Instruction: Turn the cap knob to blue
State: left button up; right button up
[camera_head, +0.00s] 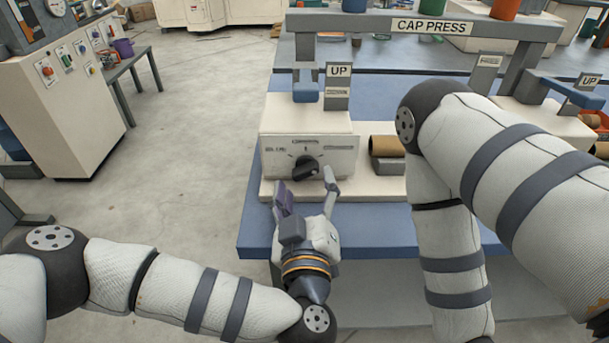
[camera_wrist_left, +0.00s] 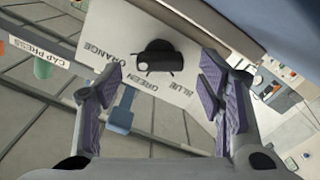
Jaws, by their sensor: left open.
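The black cap knob (camera_head: 305,168) is on the front of a cream control box (camera_head: 277,145) on the blue table. My left gripper (camera_head: 305,188) is open just in front of the knob, with fingers spread to either side. In the left wrist view the knob (camera_wrist_left: 160,58) lies ahead, between and beyond the open fingers (camera_wrist_left: 165,82), apart from them. Labels ORANGE, GREEN and BLUE appear upside down around it, with the BLUE label (camera_wrist_left: 176,86) toward the right finger. I cannot tell which label the knob points to. My right gripper is out of view.
A cap press frame (camera_head: 430,25) with coloured cups stands behind. A brown tube (camera_head: 387,146) lies to the right of the box. My right arm hangs over the table's right side.

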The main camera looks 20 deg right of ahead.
aim_at(306, 169)
pick_arm(q)
jog(key=shift+x, duration=1.45)
jog(key=c, duration=1.1)
jog(key=shift+c, duration=0.2)
